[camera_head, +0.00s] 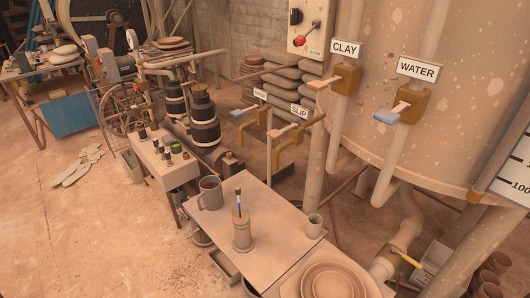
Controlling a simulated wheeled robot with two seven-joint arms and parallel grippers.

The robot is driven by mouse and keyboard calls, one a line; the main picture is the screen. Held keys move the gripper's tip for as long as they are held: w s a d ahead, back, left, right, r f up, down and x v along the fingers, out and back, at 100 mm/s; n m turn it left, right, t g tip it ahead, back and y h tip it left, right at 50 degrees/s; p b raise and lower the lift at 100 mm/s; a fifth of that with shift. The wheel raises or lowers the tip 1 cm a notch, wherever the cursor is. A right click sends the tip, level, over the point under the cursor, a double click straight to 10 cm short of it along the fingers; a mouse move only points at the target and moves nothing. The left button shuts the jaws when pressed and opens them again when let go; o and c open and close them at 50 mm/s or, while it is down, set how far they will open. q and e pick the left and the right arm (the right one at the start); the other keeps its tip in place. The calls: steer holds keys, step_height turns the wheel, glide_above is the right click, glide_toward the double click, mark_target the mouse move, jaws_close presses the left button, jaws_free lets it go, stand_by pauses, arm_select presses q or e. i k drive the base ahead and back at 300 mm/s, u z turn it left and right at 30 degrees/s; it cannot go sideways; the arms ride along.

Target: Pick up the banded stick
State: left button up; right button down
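A thin banded stick (239,203) with dark and blue parts stands upright in a clay-coloured bottle-like holder (242,233) on the near table (275,222). Its lower part is hidden inside the holder. Neither of my grippers shows in the head view.
A grey mug (210,193) stands behind the holder to the left, and a small cup (314,226) to the right. Stacked plates (333,281) sit at the table's front. A large tank (430,90) with pipes and valves rises behind right. Small jars stand on a side table (175,176).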

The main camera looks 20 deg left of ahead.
mark_target(237, 190)
steer(key=u, duration=1.05)
steer(key=k, duration=1.2)
steer(key=u, duration=1.05)
steer(key=i, duration=1.25)
steer(key=z, duration=0.25)
steer(key=i, duration=1.1)
steer(key=z, duration=0.95)
